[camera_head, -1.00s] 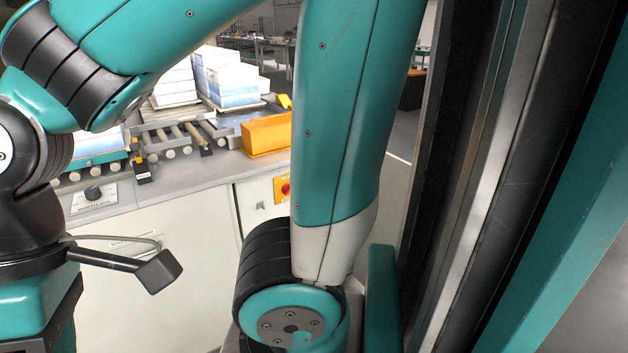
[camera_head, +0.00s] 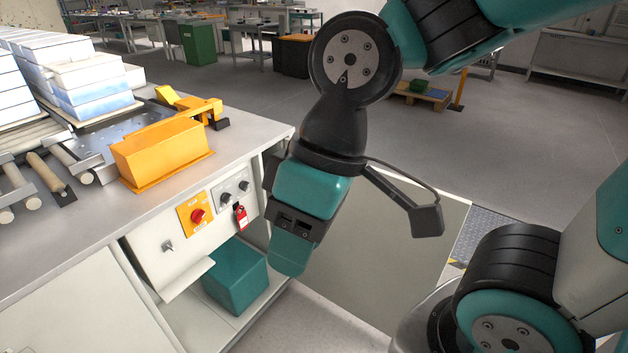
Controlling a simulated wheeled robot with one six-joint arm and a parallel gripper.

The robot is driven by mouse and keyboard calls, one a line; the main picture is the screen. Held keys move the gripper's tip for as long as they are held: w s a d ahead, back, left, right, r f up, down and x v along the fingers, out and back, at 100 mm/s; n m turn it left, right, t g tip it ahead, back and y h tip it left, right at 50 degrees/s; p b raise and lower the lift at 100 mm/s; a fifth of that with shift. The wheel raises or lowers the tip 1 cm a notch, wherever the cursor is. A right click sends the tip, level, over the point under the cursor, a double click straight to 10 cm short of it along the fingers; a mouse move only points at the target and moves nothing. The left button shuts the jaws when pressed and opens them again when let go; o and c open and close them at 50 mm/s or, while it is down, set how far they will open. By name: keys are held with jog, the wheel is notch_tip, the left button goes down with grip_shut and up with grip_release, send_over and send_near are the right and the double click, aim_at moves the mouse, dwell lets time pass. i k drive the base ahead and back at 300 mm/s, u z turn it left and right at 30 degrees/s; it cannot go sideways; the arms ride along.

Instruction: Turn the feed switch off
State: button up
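A control panel on the side of the grey cabinet shows left of my gripper. Labels are too small to read, so I cannot tell which one is the feed switch. My gripper (camera_head: 288,258) points downward in front of the cabinet's right end, right of the knobs and apart from the panel as far as I can see. Its fingers are seen from behind, and whether they are open is hidden.
A red tag (camera_head: 240,217) hangs below the knobs. A yellow box-shaped cover (camera_head: 160,152) and rollers (camera_head: 45,172) with stacked white and blue blocks (camera_head: 92,82) are on the counter. A teal bin (camera_head: 235,278) sits in the open space below the panel.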

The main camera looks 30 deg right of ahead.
aim_at(225, 198)
jog(key=z, duration=0.45)
jog(key=i, duration=1)
